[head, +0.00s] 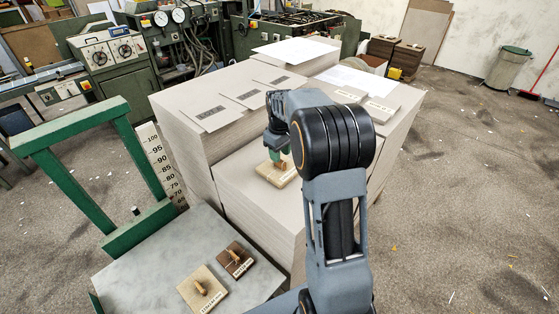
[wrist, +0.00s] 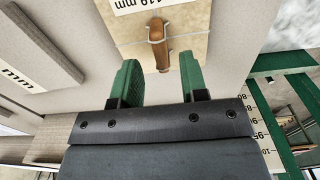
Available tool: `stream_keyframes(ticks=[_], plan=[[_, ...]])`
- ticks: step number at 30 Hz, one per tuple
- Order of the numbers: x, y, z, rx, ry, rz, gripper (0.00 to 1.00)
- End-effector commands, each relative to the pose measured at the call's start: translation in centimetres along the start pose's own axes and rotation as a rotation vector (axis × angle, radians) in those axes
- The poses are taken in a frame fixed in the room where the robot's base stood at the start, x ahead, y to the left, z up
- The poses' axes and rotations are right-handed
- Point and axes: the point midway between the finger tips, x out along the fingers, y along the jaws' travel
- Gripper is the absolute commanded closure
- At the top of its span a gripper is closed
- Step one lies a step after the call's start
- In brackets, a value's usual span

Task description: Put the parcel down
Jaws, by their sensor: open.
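A tan square parcel (head: 268,174) with a brown wooden handle (head: 283,163) and a white label lies flat on the lower, near part of the greyboard stack (head: 262,210). The parcel also shows at the top of the wrist view (wrist: 195,32), with string across it. My gripper (head: 276,156) is just above the parcel, partly hidden by my arm in the head view. In the wrist view its green fingers (wrist: 158,66) are apart, one on each side of the handle's near end, with gaps between. Nothing is held.
A tan parcel (head: 192,282) and a dark brown one (head: 236,260), both with handles, lie on the grey plate (head: 145,265) at lower left. A green frame (head: 75,140) and number scale (head: 160,160) stand beside it. Higher greyboard piles with labelled boards (head: 208,112) rise behind.

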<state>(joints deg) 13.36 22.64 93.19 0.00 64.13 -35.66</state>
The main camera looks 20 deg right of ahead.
Motion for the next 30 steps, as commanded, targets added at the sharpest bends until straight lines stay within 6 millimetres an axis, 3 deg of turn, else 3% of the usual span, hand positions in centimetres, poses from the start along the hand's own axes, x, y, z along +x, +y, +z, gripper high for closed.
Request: stream_keyframes(ticks=[9,17,20,24,30], plan=[[-5.8,0.0,0.0,0.000,0.003,0.002,0.60],[-8.5,-0.5,0.2,0.007,0.008,0.006,0.60],[-9.7,-2.3,1.3,0.034,0.035,0.023,0.60],[-11.0,-6.7,4.3,0.112,0.110,0.059,0.60],[-10.4,-12.7,9.8,0.240,0.238,0.088,0.60]])
